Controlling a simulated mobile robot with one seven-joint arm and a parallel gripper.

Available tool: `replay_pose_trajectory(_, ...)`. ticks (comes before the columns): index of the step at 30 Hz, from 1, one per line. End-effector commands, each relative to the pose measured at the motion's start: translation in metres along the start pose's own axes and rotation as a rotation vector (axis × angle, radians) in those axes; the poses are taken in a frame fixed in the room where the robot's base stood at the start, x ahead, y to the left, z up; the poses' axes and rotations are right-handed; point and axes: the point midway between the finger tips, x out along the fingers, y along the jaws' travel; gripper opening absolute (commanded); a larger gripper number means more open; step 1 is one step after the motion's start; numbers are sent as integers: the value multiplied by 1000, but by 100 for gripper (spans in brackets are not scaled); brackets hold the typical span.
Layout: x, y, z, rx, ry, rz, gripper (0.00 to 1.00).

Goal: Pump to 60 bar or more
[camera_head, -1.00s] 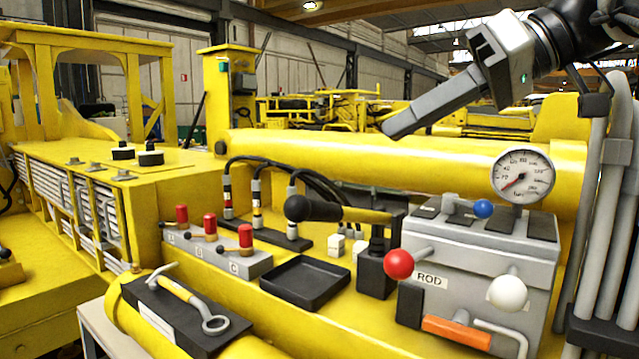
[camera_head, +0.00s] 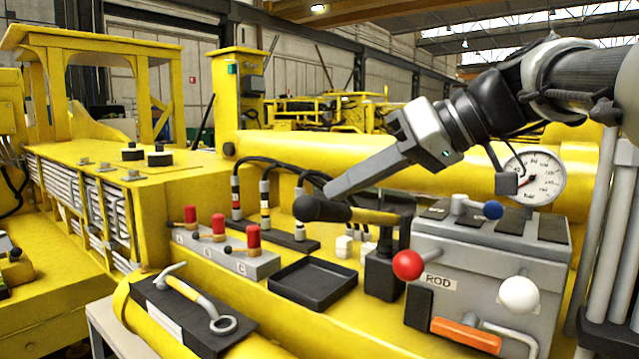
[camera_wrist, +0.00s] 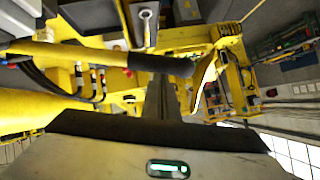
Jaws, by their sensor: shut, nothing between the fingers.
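The pump lever is a yellow bar with a black grip (camera_head: 321,209), rising from a black pivot block (camera_head: 382,272) beside the grey pump box (camera_head: 480,275). In the wrist view the black grip (camera_wrist: 162,65) crosses ahead of the fingers. My gripper (camera_head: 333,190) is shut and empty, its tip just above the grip; I cannot tell if they touch. The round white pressure gauge (camera_head: 535,180) stands above the box, its left edge partly covered by part of my arm. Its needle points low to the left, near the bottom of the scale; the exact value is too small to read.
Three red-topped levers (camera_head: 219,224) and a black tray (camera_head: 312,284) sit left of the pump. Black hoses arch behind the lever.

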Motion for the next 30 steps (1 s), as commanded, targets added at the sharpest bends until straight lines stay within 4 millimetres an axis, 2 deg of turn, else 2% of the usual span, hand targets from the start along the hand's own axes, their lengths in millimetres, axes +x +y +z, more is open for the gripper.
replay_pose_trajectory(7, 3, 0, 4, -7, 0, 4, 0)
replay_pose_trajectory(19, 33, -1, 49, -148, -1, 97, 0)
replay_pose_trajectory(30, 35, -3, 53, -191, -1, 128, 0)
